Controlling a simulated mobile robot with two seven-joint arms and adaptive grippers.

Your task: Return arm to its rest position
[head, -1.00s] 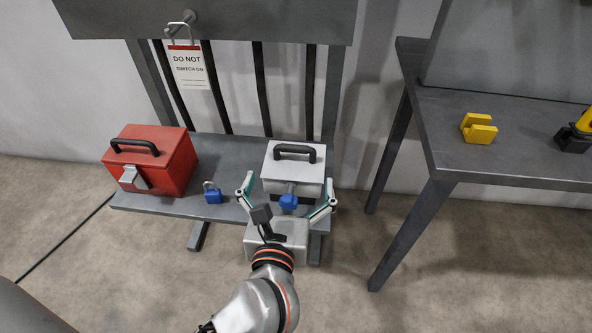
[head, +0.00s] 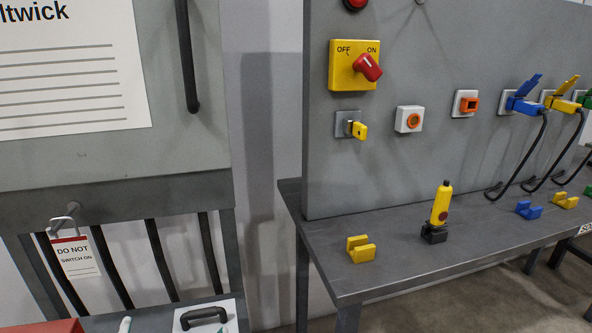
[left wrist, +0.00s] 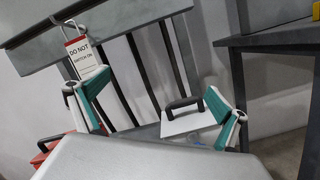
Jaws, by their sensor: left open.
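My left gripper shows only as two fingertips at the bottom edge of the head view (head: 178,325). In the left wrist view its green-and-white fingers (left wrist: 150,98) stand wide apart, with nothing held between them. A white box (left wrist: 190,121) with a black handle lies beyond the fingers, towards the right one; its top also shows at the bottom of the head view (head: 207,313). The rest of my left arm is below the head view. My right gripper is in neither view.
A grey table (head: 400,262) stands at right, bearing a yellow block (head: 361,250) and a yellow device on a black base (head: 439,210). A panel (head: 330,170) with a red-yellow switch (head: 355,66) rises behind. A "DO NOT SWITCH ON" tag (head: 77,258) hangs at left. A red box (head: 45,327) is partly visible.

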